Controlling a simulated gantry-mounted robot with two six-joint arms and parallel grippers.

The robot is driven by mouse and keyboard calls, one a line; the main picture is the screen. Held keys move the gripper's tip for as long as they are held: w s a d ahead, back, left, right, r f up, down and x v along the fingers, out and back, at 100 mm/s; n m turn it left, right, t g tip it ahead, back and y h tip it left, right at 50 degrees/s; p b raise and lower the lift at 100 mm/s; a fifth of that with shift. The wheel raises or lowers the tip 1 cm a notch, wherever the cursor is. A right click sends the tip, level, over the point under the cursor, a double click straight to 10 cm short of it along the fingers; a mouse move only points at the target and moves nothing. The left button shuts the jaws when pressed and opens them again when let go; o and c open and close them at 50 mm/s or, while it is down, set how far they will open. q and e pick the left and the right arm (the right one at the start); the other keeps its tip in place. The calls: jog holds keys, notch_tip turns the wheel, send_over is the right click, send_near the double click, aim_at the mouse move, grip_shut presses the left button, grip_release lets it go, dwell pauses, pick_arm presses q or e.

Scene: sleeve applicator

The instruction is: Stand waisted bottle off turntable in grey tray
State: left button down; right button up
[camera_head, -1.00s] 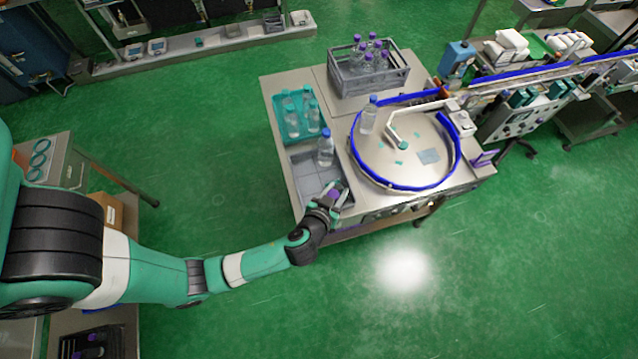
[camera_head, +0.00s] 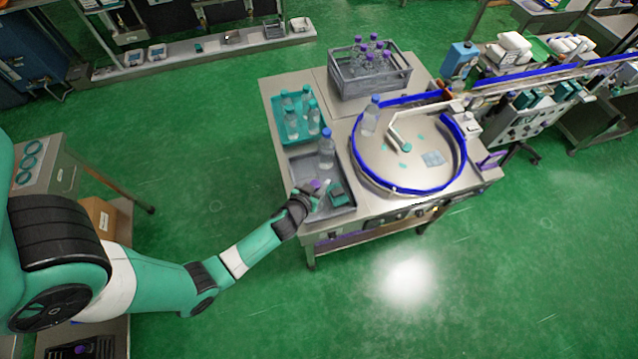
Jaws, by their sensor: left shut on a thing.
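My left gripper (camera_head: 325,192) is over the front part of the grey tray (camera_head: 302,166). It is shut on a purple-capped bottle (camera_head: 316,185). The fingers hide most of this bottle, so its waist and whether its base touches the tray floor cannot be told. A clear blue-capped bottle (camera_head: 327,152) stands upright in the same tray, just behind the gripper. The round turntable (camera_head: 385,172) with a blue rim is to the right, with another blue-capped bottle (camera_head: 370,118) upright at its far left. My right gripper is not in view.
A teal tray (camera_head: 276,128) with several teal-capped bottles is behind the grey tray. A grey crate (camera_head: 372,88) of purple-capped bottles stands at the back. A guide arm (camera_head: 396,130) reaches over the turntable. The conveyor (camera_head: 545,75) runs off to the right.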

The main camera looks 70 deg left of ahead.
pick_arm(q)
jog(key=shift+f, duration=0.3)
jog(key=c, duration=0.9)
grip_release()
jog(key=shift+f, duration=0.15)
jog(key=o, duration=0.4)
jog(key=shift+r, duration=0.3)
jog(key=v, duration=1.2)
jog(key=shift+f+p, duration=0.1)
jog(key=shift+p, duration=0.2)
